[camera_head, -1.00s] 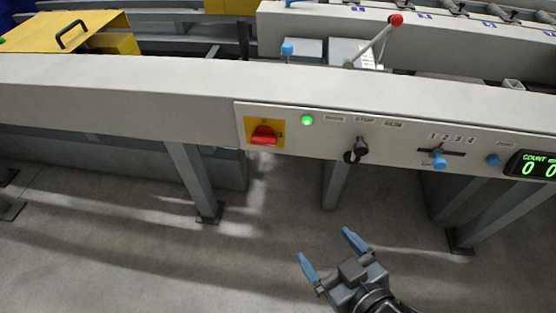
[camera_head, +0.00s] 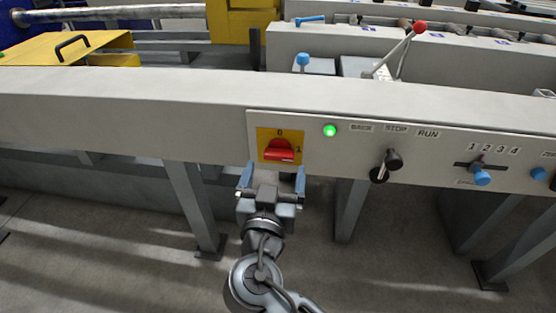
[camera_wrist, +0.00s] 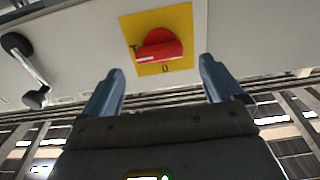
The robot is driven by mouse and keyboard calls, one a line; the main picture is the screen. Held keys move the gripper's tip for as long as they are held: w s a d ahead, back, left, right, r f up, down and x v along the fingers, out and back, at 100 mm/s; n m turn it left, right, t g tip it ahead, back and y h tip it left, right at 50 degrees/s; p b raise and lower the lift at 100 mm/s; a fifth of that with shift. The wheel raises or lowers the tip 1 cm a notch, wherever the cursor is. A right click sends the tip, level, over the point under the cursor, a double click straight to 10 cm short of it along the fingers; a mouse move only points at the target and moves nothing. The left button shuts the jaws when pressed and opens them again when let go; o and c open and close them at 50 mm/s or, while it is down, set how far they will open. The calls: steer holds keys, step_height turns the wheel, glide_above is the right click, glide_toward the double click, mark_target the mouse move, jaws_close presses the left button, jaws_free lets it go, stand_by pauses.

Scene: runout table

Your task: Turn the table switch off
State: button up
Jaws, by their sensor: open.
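The table switch is a red rotary knob (camera_head: 279,151) on a yellow plate (camera_head: 264,138) on the table's front panel. The plate is marked 0 at the top and 1 at the right. The knob's handle lies horizontal, in line with the 1. In the wrist view the red knob (camera_wrist: 160,47) appears upside down, just beyond and between the fingertips. My gripper (camera_head: 273,172) is open and empty, its blue fingers spread just below and in front of the switch. No contact with the knob shows.
A green lamp (camera_head: 330,130) is lit right of the switch. Further right are a black selector lever (camera_head: 386,166) under BACK, STOP and RUN, a blue slider knob (camera_head: 482,178) under 1 to 4, and a blue button (camera_head: 539,174). Table legs stand below.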

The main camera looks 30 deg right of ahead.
mark_target(279, 158)
steer(key=x, duration=0.5)
steer(key=c, duration=1)
